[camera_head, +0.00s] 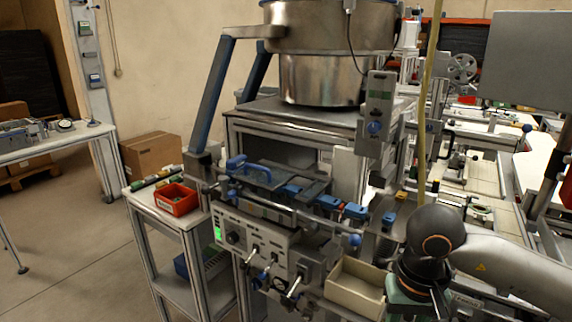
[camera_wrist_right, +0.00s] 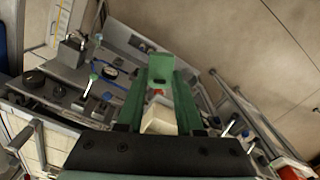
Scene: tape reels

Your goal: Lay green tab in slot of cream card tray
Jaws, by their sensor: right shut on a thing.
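The green tab (camera_wrist_right: 160,69) is in the wrist view, held at the tips of my right gripper (camera_wrist_right: 160,84). The gripper's two long green fingers are shut on it. The cream card tray (camera_head: 356,288) is an open box at the lower middle of the head view, just left of my right wrist. It also shows in the wrist view (camera_wrist_right: 159,121), partly hidden between and beyond the fingers, with the tab apart from it. The slot cannot be made out. In the head view my right fingertips and the tab are hidden or cut off. My left gripper is not in view.
A machine panel with knobs and levers (camera_head: 258,246) stands left of the tray. Blue-handled fixtures (camera_head: 300,192) lie above it. A red bin (camera_head: 176,199) sits on a side table at left. A big steel bowl (camera_head: 325,75) stands behind. Open floor lies at left.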

